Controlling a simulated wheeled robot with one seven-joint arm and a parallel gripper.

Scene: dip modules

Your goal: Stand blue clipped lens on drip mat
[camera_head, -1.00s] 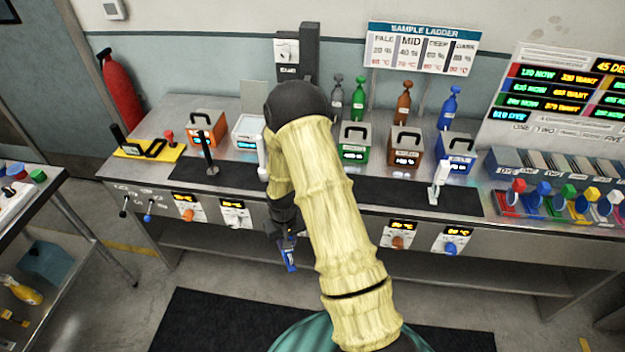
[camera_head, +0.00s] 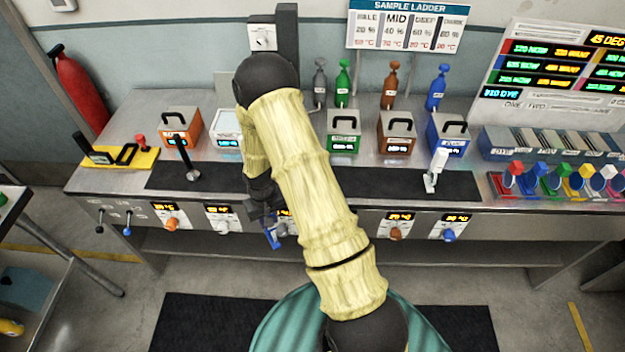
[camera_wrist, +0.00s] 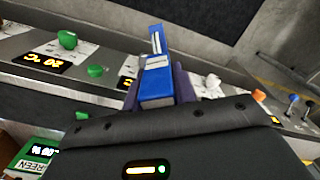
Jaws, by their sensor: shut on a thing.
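My gripper (camera_head: 268,228) is shut on the blue clipped lens (camera_head: 272,238) and holds it in front of the counter's front panel. In the wrist view the lens (camera_wrist: 157,80) shows as a blue block with a narrow blue-and-white part sticking out beyond the fingers (camera_wrist: 158,88). The clear lens part cannot be made out. A long dark mat (camera_head: 380,180), which looks like the drip mat, lies flat along the counter's front. The lens is apart from it. My arm hides part of the mat's middle.
Orange (camera_head: 181,134), green (camera_head: 344,138), brown (camera_head: 396,138) and blue (camera_head: 447,136) handled boxes stand behind the mat. A black post (camera_head: 186,160) and a white stand (camera_head: 436,170) stand on it. Knobs (camera_head: 397,234) protrude from the front panel. A colourful rack (camera_head: 555,183) is at right.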

